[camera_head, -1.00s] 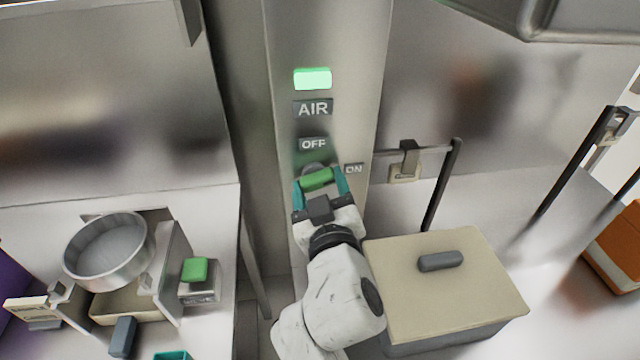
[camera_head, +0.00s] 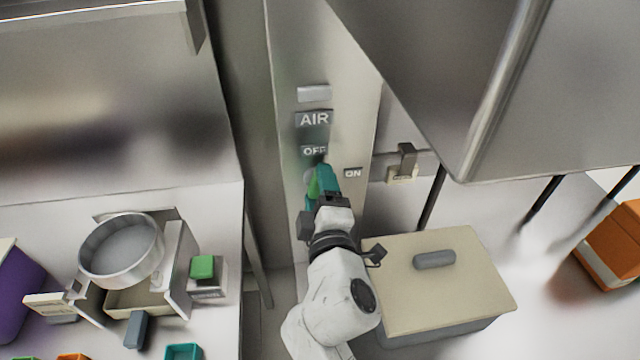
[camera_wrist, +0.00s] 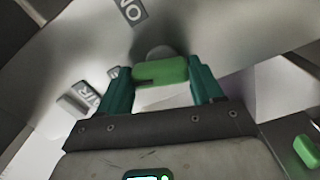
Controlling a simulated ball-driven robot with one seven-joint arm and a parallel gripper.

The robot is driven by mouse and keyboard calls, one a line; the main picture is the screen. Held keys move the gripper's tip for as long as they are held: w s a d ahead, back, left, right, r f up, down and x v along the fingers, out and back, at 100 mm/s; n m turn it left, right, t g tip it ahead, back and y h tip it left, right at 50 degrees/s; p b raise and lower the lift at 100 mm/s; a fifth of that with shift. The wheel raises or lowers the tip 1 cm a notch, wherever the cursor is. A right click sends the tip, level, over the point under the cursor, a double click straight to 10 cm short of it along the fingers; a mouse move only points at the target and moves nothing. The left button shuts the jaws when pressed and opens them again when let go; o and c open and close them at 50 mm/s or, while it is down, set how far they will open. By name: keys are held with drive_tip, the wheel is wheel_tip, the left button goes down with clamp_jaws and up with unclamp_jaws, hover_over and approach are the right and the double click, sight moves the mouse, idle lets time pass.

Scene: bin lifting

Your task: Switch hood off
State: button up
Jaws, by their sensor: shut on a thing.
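The metal panel (camera_head: 372,110) carries an AIR label (camera_head: 313,119), an OFF label (camera_head: 314,151) below it and an ON label (camera_head: 352,173) to the right. The indicator (camera_head: 313,93) above AIR is grey and unlit. A green rotary knob (camera_head: 313,186) sits below OFF, its handle turned upright toward OFF. My gripper (camera_head: 320,176) is shut on the knob, with teal fingers partly covering it.
A grey bin with a beige lid (camera_head: 455,290) stands right of my arm. A metal hood-like body (camera_head: 420,60) overhangs at upper right. A round pan (camera_head: 121,225) and a green block (camera_head: 203,267) sit on the left counter. An orange box (camera_head: 615,245) is at far right.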

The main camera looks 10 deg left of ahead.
drive_tip(key=shift+n+p, duration=0.65)
drive_tip(key=shift+n, duration=0.95)
drive_tip(key=shift+a+f, duration=0.1)
drive_tip(key=o, duration=1.1)
drive_tip(key=shift+c, duration=0.2)
drive_tip(key=shift+s, duration=0.15)
drive_tip(key=b+v, duration=0.1)
drive_tip(key=v, duration=0.9)
drive_tip(key=shift+s, duration=0.3)
